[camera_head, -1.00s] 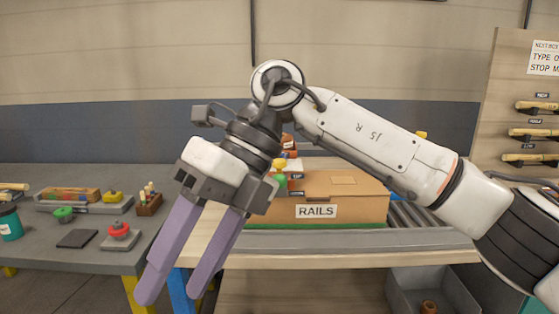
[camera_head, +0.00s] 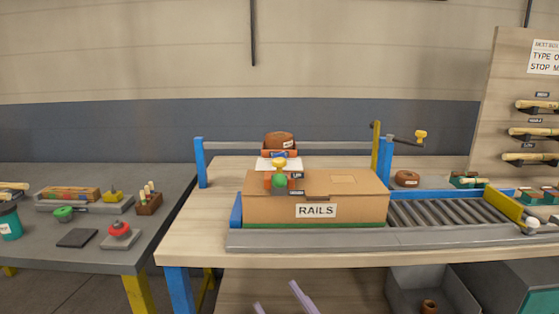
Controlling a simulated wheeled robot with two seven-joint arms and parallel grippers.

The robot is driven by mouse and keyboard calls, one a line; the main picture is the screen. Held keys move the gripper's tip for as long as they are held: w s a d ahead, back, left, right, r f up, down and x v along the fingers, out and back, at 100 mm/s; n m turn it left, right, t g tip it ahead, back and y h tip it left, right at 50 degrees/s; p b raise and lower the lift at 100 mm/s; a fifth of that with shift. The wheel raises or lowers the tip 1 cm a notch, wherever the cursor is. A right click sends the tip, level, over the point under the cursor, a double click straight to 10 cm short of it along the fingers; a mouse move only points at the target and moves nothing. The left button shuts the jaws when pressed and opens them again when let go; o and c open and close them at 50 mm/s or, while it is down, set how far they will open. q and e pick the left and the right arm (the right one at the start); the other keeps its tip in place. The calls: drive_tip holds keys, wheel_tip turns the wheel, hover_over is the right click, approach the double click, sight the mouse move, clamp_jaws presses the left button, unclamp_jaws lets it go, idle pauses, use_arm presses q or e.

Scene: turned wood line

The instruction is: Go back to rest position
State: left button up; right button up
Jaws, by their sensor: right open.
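My right gripper (camera_head: 281,304) shows only as two purple fingertips at the bottom edge of the head view, below the front edge of the wooden bench. The fingers are apart with nothing visible between them. The rest of my right arm is out of the picture. My left gripper is not in view.
The wooden bench (camera_head: 200,230) carries a cardboard box labelled RAILS (camera_head: 350,208) and a roller conveyor (camera_head: 440,211). A grey table (camera_head: 100,256) with small tools stands at the left. A tool board (camera_head: 510,95) rises at the right. A grey bin (camera_head: 400,296) sits below the bench.

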drive_tip(key=s+d+f+m+g+h, duration=0.2)
drive_tip(key=s+d+f+m+h, duration=0.15)
drive_tip(key=f, duration=0.55)
drive_tip(key=s+d+f+m+g+h, duration=0.25)
drive_tip(key=s+d+f, duration=0.25)
drive_tip(key=f, duration=0.3)
drive_tip(key=s+d+f+m+g+h, duration=0.1)
drive_tip(key=s+d+f+g+h, duration=0.1)
drive_tip(key=s+d+f+g, duration=0.2)
drive_tip(key=s+d+f, duration=0.3)
drive_tip(key=s+f, duration=0.5)
drive_tip(key=s, duration=0.2)
drive_tip(key=shift+s+m, duration=0.15)
drive_tip(key=shift+m, duration=0.15)
